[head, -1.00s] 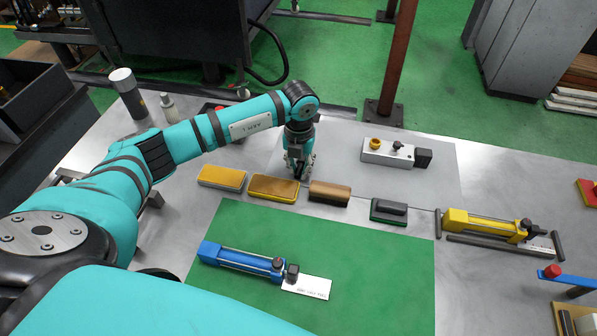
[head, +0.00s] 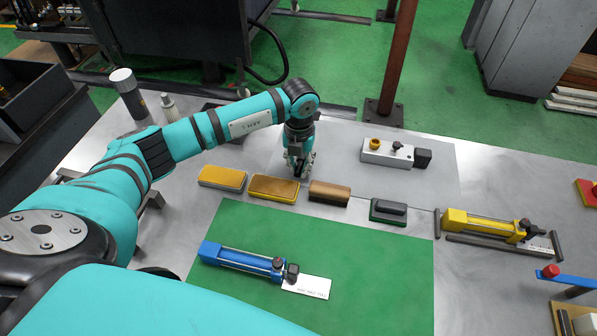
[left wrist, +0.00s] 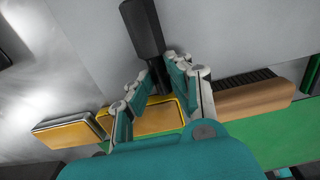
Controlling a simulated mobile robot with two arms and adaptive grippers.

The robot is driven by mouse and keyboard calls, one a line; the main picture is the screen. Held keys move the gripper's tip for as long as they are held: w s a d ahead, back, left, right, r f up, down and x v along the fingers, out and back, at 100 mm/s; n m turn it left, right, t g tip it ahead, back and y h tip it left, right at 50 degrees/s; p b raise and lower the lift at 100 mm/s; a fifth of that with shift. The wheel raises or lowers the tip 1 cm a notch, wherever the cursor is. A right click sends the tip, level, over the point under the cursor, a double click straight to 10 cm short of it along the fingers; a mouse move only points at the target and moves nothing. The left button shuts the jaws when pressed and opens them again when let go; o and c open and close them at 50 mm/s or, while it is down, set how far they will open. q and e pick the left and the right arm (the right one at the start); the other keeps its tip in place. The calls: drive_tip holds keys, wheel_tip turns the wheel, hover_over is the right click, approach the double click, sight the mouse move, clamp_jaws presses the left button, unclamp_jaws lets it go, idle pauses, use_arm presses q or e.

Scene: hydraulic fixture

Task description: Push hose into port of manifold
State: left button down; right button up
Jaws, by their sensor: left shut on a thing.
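My left gripper (head: 298,175) points down left of the manifold, just behind the pads. In the left wrist view, its fingers (left wrist: 160,88) are shut on a black rod-like thing (left wrist: 144,28), which seems to be the hose. It is thicker at its far end, and its near end is hidden between the fingers. My right gripper is not in view.
A row of pads and brushes lies close in front of the gripper: grey-yellow (head: 222,178), yellow-brown (head: 274,188), brown (head: 329,191) and green-black (head: 388,211). A blue cylinder (head: 240,258) lies on a green mat (head: 380,280). A yellow cylinder (head: 485,225) lies right. The grey mat between gripper and manifold looks clear.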

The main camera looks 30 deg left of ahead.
use_arm(q)
drive_tip(key=shift+r, duration=0.1)
drive_tip(key=shift+r+p, duration=1.7)
drive_tip(key=shift+r, duration=0.75)
drive_tip(key=c, duration=2)
unclamp_jaws()
clamp_jaws()
